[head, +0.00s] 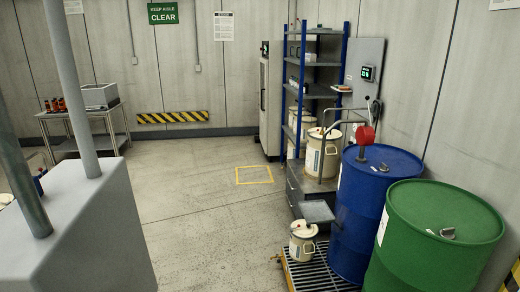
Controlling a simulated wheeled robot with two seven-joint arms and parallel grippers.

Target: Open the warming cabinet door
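A tall, narrow pale-grey cabinet (270,100) stands against the back wall, left of the blue-framed shelf. It appears to be the warming cabinet. A small dark panel with a green light sits at its top left. I see the cabinet at a steep angle, and its door looks shut. A dark upright strip, perhaps a handle, shows on its front. The shelf hides part of its right side. Neither of my grippers is in view.
A blue drum (375,210) and green drum (435,235) stand at right, beside a grated pallet (310,272). A shelf (318,75) holds pails. A steel table (85,117) stands left. A grey block (85,235) fills the left foreground. Floor around the yellow square (254,183) is clear.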

